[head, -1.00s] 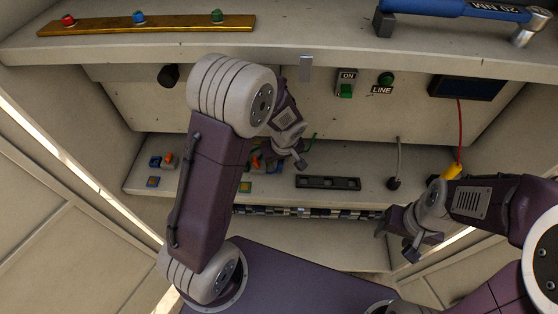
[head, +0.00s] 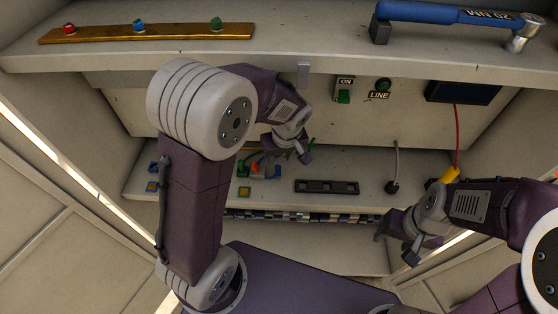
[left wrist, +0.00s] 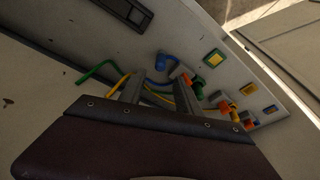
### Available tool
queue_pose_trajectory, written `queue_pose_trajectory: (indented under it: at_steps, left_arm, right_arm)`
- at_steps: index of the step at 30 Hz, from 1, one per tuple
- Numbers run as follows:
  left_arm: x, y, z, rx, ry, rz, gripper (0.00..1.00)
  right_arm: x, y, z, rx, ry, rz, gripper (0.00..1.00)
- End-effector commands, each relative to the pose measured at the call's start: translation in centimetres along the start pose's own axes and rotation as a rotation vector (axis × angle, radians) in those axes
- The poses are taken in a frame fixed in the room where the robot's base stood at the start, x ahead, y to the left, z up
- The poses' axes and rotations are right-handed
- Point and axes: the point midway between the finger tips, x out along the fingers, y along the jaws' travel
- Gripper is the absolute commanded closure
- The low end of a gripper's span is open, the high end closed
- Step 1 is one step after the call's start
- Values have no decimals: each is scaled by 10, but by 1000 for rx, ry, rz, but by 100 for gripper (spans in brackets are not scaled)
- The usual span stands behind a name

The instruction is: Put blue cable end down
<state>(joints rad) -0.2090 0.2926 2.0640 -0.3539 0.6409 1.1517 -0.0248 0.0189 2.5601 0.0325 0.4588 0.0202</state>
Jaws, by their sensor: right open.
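The blue cable (left wrist: 160,62) curves over the shelf in the left wrist view, beyond my fingers, with a blue end beside an orange-and-grey connector (left wrist: 180,73). My left gripper (left wrist: 160,88) has its two fingers apart, with no cable clearly held between them. In the head view my left gripper (head: 303,153) hangs over the lower shelf, just right of an orange connector (head: 256,168) and a blue piece (head: 276,171). A green cable (left wrist: 98,68) and a yellow cable (left wrist: 155,99) lie near the fingers. My right gripper (head: 397,241) is open and empty at the right.
A dark slotted rack (head: 327,187) lies on the lower shelf, right of the left gripper. Yellow-centred square pads (left wrist: 214,58) sit on the shelf. A torque wrench (head: 450,12) and a brass strip (head: 175,30) lie on the upper shelf. A yellow connector (head: 450,174) hangs on a red cable.

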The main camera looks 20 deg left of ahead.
Motion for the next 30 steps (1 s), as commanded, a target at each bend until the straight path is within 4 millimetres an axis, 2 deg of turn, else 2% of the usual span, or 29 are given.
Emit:
queue_pose_trajectory:
  at_steps: [5, 8, 12, 15, 19, 30]
  left_arm:
    - [-1, -9, 7, 48, -21, 4, 60]
    - [0, -36, 31, 201, -79, 25, 60]
    - [0, -74, 72, 455, -148, 88, 60]
    - [0, -90, 91, 574, -164, 124, 60]
    - [1, -96, 99, 634, -168, 141, 60]
    - [1, -96, 98, 637, -168, 140, 60]
  right_arm:
    - [0, 0, 0, 0, 0, 0, 45]
    - [0, 0, 0, 0, 0, 0, 45]
    - [0, 0, 0, 0, 0, 0, 45]
    - [0, 0, 0, 0, 0, 0, 45]
    - [0, 0, 0, 0, 0, 0, 45]
    - [0, 0, 0, 0, 0, 0, 45]
